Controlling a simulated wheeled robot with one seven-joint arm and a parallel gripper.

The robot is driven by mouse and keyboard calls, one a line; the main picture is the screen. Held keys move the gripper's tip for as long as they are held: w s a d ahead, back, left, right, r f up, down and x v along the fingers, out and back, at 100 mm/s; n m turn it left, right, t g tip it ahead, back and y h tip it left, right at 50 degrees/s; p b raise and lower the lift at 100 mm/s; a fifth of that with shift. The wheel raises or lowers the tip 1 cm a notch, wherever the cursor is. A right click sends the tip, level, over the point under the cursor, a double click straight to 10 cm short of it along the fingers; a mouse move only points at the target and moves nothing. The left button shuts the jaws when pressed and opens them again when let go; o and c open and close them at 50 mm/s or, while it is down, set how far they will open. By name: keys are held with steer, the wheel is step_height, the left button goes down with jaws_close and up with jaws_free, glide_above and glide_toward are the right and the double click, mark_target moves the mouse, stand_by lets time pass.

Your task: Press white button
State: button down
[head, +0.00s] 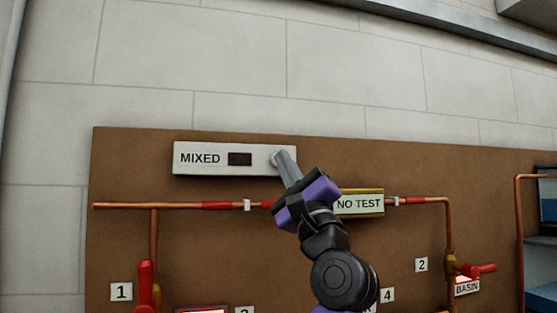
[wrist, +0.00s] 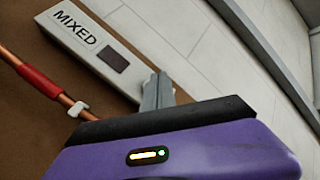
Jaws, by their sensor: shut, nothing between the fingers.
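A white panel (head: 218,158) marked "MIXED" with a dark display window (head: 240,159) is mounted on the brown board. It also shows in the wrist view (wrist: 88,38). My gripper (head: 284,157) is shut and empty, with its grey fingertips at the right end of this panel. A small pale rounded edge, seemingly the white button (head: 275,158), shows just left of the fingertips in the head view; the rest is hidden behind them. In the wrist view the fingertips (wrist: 157,88) cover that end of the panel. I cannot tell whether they touch the button or the panel.
A copper pipe (head: 180,205) with red bands runs below the panel. A "NO TEST" display (head: 359,203) is right of my gripper. Red-handled valves (head: 146,276) stand at both sides of the brown board (head: 130,160). The pale block wall (head: 240,60) above is clear.

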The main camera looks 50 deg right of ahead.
steer(key=shift+s+a+p, duration=0.15)
steer(key=shift+s+a, duration=0.3)
steer(key=shift+s, duration=0.25)
steer(key=shift+s+a+p, duration=0.1)
steer(key=shift+s+a, duration=0.35)
steer(key=shift+s, duration=0.25)
steer(key=shift+s+a+p, duration=0.15)
steer(key=shift+s+a, duration=0.3)
steer(key=shift+s, duration=0.25)
